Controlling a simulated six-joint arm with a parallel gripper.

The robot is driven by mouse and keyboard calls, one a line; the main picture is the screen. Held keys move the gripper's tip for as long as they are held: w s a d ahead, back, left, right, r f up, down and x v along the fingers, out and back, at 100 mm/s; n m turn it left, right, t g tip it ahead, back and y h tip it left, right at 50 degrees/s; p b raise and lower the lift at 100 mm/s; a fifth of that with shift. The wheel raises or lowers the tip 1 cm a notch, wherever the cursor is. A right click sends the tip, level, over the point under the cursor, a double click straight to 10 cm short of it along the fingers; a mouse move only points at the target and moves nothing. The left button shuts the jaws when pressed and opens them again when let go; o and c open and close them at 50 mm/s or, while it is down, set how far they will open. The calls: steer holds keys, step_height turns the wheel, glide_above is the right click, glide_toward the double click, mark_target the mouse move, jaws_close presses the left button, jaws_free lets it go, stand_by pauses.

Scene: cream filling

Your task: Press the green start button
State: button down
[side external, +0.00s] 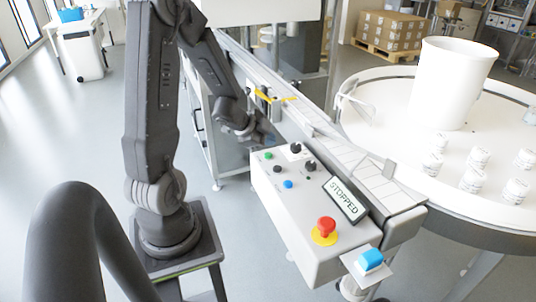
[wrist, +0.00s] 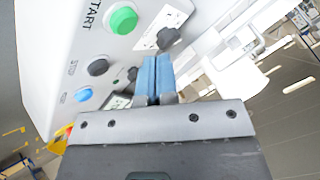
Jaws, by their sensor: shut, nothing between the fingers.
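The green start button (side external: 268,156) is a round button near the far left corner of the white control box (side external: 306,220). In the wrist view the green button (wrist: 124,20) is large and clear, near the label START, up and left of my fingertips. My gripper (wrist: 156,70) is shut and empty, its two blue fingers together and apart from the button in the picture. In the side view my gripper (side external: 270,141) is at the far edge of the box, close to the green button; the exact gap cannot be told. The display sign (side external: 344,199) reads STOPPED.
Beside the green button are black knobs (side external: 295,148), a black button (side external: 277,169) and a blue button (side external: 288,184). A red emergency stop (side external: 326,226) sits at the near end. A conveyor (side external: 350,155) runs behind the box; a round table (side external: 480,206) holds several small jars.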

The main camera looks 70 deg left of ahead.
mark_target(268, 155)
steer(key=shift+f, duration=0.9)
stand_by(1.4)
steer(key=shift+f, duration=0.4)
steer(key=shift+f, duration=0.5)
stand_by(0.6)
steer(key=shift+r, duration=0.95)
steer(key=shift+r, duration=2.5)
